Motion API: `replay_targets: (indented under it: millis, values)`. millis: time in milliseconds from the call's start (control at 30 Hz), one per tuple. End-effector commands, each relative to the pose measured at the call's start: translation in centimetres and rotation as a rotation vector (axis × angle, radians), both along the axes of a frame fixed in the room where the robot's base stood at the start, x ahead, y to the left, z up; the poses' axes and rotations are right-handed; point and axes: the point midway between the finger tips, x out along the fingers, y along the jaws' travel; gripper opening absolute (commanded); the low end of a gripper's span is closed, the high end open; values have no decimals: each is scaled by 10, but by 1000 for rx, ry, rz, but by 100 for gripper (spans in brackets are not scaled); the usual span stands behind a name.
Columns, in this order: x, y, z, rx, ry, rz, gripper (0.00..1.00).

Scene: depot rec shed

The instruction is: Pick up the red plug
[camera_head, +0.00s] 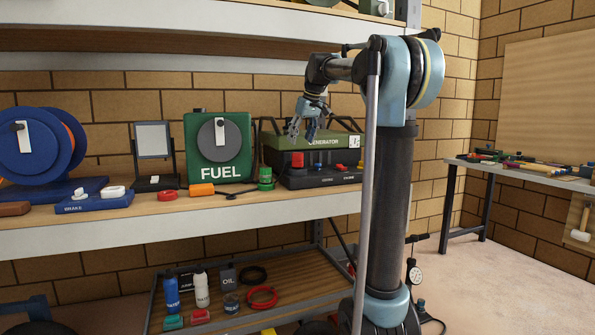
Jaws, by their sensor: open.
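My gripper (302,133) is open and empty, with its fingers pointing down, in front of the upper part of the green generator (318,142) on the shelf. The red pieces are too small to tell which is the plug. My gripper appears apart from all of them.
On the same shelf (150,232) stand a green fuel can (218,148), a blue reel (30,148), a blue socket strip (92,202), an orange cylinder (201,190) and a green spool (265,178). The upper shelf (180,42) overhangs them. A workbench (520,175) stands at right.

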Motion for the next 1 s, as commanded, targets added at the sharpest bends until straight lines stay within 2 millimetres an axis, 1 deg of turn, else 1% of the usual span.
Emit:
replay_targets:
  millis: [33, 100, 200, 467, 733, 867, 1000]
  values:
    - [3, 2, -9, 0, 0, 1, 62]
    - [6, 4, -19, 0, 0, 1, 62]
    - [10, 6, -29, 0, 0, 0, 62]
    - [16, 8, -43, 0, 0, -1, 62]
    - [31, 11, -76, 0, 0, 0, 62]
    - [33, 12, -84, 0, 0, -1, 62]
    - [34, 13, -86, 0, 0, -1, 62]
